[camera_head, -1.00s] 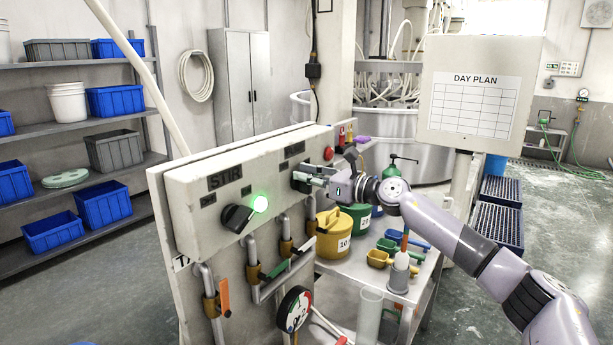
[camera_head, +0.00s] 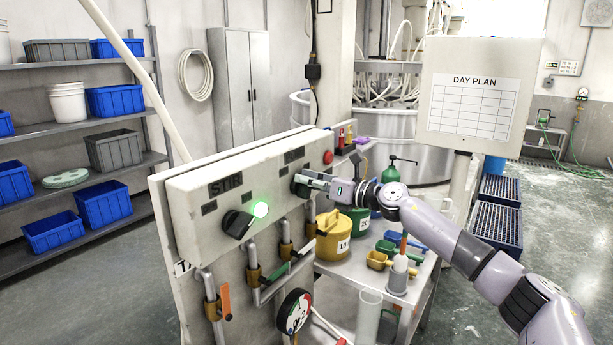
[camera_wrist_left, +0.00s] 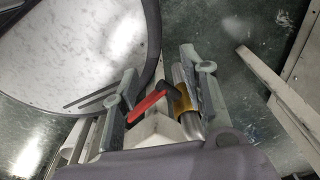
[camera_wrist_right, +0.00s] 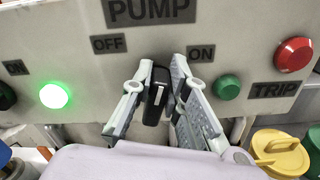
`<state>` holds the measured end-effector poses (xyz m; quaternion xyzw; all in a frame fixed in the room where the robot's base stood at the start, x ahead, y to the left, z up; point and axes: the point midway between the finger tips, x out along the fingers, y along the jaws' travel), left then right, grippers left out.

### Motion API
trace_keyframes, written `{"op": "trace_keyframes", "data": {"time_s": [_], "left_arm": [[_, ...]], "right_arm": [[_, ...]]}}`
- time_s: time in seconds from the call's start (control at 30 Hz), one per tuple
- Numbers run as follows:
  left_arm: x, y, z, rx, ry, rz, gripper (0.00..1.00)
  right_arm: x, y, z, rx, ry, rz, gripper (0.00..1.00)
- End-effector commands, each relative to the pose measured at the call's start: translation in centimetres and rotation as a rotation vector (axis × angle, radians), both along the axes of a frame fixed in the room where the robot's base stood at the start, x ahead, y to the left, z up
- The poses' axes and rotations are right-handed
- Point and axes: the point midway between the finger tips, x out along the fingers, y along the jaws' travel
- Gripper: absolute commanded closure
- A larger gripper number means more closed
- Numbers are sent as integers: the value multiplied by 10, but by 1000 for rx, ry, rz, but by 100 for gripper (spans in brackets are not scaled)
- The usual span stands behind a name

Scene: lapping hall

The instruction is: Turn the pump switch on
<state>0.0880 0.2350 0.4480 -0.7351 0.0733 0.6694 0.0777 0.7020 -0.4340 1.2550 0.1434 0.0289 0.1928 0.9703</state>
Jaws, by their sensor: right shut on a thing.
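The pump switch (camera_wrist_right: 156,97) is a black knob with a white line, below the PUMP label in the right wrist view. It stands nearly upright, its top leaning slightly right, between the OFF label (camera_wrist_right: 108,44) and the ON label (camera_wrist_right: 201,53). My right gripper (camera_wrist_right: 165,82) is shut on it, with one finger on each side; it also shows at the panel in the head view (camera_head: 303,184). The green pump lamp (camera_wrist_right: 227,87) right of the switch looks unlit. My left gripper (camera_wrist_left: 160,65) is open, with a red-handled lever (camera_wrist_left: 148,104) showing between its fingers.
The control box (camera_head: 205,206) also carries the STIR knob (camera_head: 237,224) with its lit green lamp (camera_head: 260,209). A red TRIP button (camera_wrist_right: 293,54) is at the right. Pipes, valve handles and a gauge (camera_head: 295,311) sit below. A bench holds a yellow pot (camera_head: 332,238) and scoops.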

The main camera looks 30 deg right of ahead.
Motion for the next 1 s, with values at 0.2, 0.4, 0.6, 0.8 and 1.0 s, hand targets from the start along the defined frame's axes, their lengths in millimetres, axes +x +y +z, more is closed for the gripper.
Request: {"op": "trace_keyframes", "data": {"time_s": [0.2, 0.4, 0.6, 0.8, 1.0], "left_arm": [[0, 0, 19, 0, 0, 0, 60], [0, 0, 32, 0, 1, -1, 60], [-1, 0, 43, 0, 1, -1, 60], [-1, 0, 50, 1, 2, -2, 60], [-1, 0, 54, 1, 2, -2, 60]], "right_arm": [[2, -5, 1, 191, 80, -2, 100], [3, -7, -1, 364, 150, -3, 100], [4, -10, -3, 510, 210, -2, 100], [4, -11, -6, 619, 256, -2, 100], [5, -12, -8, 684, 282, -1, 100]]}}
